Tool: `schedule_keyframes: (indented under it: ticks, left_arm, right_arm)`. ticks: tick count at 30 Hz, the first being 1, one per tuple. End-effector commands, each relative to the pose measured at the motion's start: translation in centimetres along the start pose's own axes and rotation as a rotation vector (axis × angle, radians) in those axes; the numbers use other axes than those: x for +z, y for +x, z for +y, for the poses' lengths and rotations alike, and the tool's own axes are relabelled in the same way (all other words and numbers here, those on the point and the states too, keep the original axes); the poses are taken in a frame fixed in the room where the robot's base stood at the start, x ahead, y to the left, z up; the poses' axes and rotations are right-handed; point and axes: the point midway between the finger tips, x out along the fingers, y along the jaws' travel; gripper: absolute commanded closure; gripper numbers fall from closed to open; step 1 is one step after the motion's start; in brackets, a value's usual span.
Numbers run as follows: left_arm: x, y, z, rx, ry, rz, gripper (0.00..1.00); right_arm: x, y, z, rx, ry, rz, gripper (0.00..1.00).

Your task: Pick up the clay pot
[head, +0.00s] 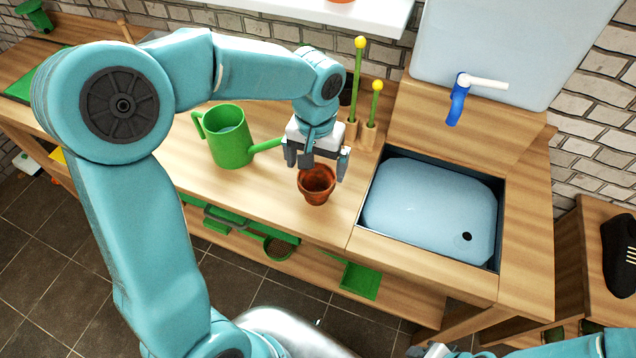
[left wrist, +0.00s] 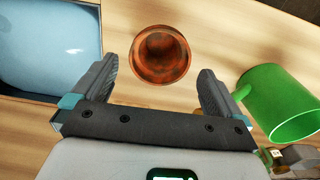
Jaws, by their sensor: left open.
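The clay pot (head: 317,186) is a small reddish-brown pot standing upright on the wooden counter, left of the sink. My left gripper (head: 316,168) is above it and slightly behind it, pointing down. In the left wrist view the clay pot (left wrist: 160,54) shows its round open rim, lying beyond and between the two spread fingers of the left gripper (left wrist: 160,82). The fingers are open, with bare counter visible between them and the pot. My right gripper is not clearly shown; only part of that arm shows at the bottom right of the head view.
A green watering can (head: 228,138) stands left of the pot, its spout pointing toward the gripper. A blue sink basin (head: 430,205) is to the right. Two yellow-tipped green sticks (head: 356,80) stand in wooden holders behind. The counter (head: 270,205) in front of the pot is clear.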

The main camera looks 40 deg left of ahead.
Motion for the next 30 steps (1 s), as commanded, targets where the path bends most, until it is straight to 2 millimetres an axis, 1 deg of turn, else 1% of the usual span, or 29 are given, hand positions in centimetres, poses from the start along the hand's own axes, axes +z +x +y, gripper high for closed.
schedule_keyframes:
  ticks: [1, 3, 9, 13, 16, 19, 25, 26, 27, 29, 30]
  left_arm:
    - [0.1, 0.9, 0.0, -0.001, 0.000, -0.004, 0.00]
    - [0.0, 1.8, 0.0, -0.001, 0.000, -0.002, 0.00]
    - [-0.2, 3.3, 0.1, -0.001, 0.000, -0.004, 0.00]
    - [-0.6, 5.4, 0.0, -0.001, 0.001, -0.005, 0.00]
    - [-0.7, 6.9, 0.0, -0.001, 0.000, -0.004, 0.00]
    - [-0.8, 7.6, 0.0, 0.000, 0.001, -0.001, 0.00]
    - [-0.8, 7.7, 0.0, 0.000, 0.001, 0.000, 0.00]
    - [-0.8, 7.7, 0.0, 0.000, 0.000, 0.000, 0.03]
    - [-0.8, 7.7, 0.0, 0.000, 0.000, 0.000, 0.16]
    - [-0.8, 7.7, 0.0, 0.000, 0.000, 0.000, 0.36]
    - [-0.8, 7.7, 0.0, 0.000, 0.000, 0.000, 0.48]
  right_arm:
    - [0.0, 0.0, 0.0, 0.000, 0.000, 0.000, 0.60]
    - [0.0, -0.1, 0.0, 0.000, 0.000, 0.000, 0.60]
    - [0.0, -0.3, -0.1, 0.000, 0.000, 0.000, 0.60]
    - [0.0, -0.9, -0.3, 0.000, 0.000, 0.000, 0.60]
    - [0.0, -0.9, -0.3, 0.000, 0.000, 0.000, 0.60]
    - [0.0, -1.0, -0.3, 0.000, 0.000, 0.000, 0.60]
    - [0.0, -0.9, -0.3, 0.000, 0.000, 0.000, 0.60]
    - [0.0, -0.9, -0.3, 0.000, 0.000, 0.000, 0.60]
    - [0.0, -0.9, -0.3, 0.000, 0.000, 0.000, 0.60]
    - [0.0, -0.9, -0.3, 0.000, 0.000, 0.000, 0.60]
    - [0.0, -0.9, -0.3, 0.000, 0.000, 0.000, 0.60]
